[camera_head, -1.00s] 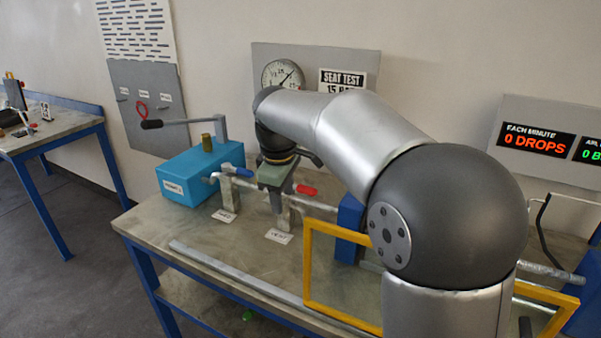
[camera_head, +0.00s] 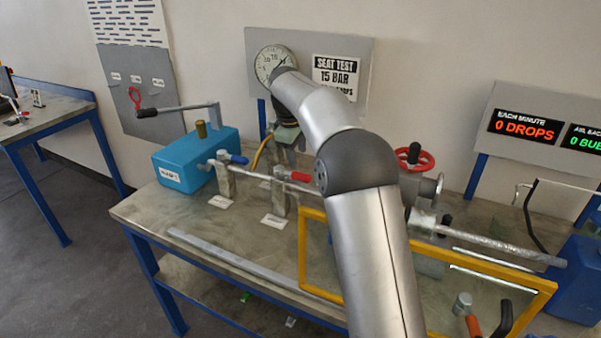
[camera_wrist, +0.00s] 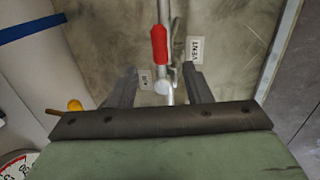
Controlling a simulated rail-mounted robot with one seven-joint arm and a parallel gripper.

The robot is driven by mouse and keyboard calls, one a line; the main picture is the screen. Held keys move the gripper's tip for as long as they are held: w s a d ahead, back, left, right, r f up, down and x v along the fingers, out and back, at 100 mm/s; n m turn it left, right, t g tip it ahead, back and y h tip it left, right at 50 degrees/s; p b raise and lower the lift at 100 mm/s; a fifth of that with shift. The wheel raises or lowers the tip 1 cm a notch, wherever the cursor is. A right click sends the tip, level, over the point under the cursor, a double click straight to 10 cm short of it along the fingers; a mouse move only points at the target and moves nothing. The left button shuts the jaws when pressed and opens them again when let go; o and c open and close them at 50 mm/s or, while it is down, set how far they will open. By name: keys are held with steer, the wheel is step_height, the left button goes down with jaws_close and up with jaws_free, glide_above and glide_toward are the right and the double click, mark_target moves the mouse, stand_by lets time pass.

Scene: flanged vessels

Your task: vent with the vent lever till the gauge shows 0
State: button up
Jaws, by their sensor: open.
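The vent lever has a red grip (camera_head: 300,176) and sits on the pipe above the VENT label (camera_head: 273,221). In the wrist view the red grip (camera_wrist: 159,45) lies just beyond the fingertips, roughly in line with the gap between them. My gripper (camera_wrist: 160,72) is open, with nothing held; its fingers stand apart on either side of the lever's line. In the head view my gripper (camera_head: 288,145) is behind the pipe, partly hidden. The round gauge (camera_head: 271,62) is on the grey back panel, its lower right edge covered by my arm; its reading is too small to tell.
A blue-handled lever (camera_head: 239,159) stands left on the same pipe, beside the blue pump box (camera_head: 196,165) with its long handle (camera_head: 180,109). A yellow frame (camera_head: 303,250) and a red handwheel (camera_head: 414,159) are near my arm.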

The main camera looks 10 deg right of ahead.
mark_target(301, 174)
steer(key=x, duration=0.8)
steer(key=shift+d+f+p, duration=0.1)
steer(key=shift+f+p, duration=0.2)
steer(key=shift+p, duration=0.1)
jaws_close()
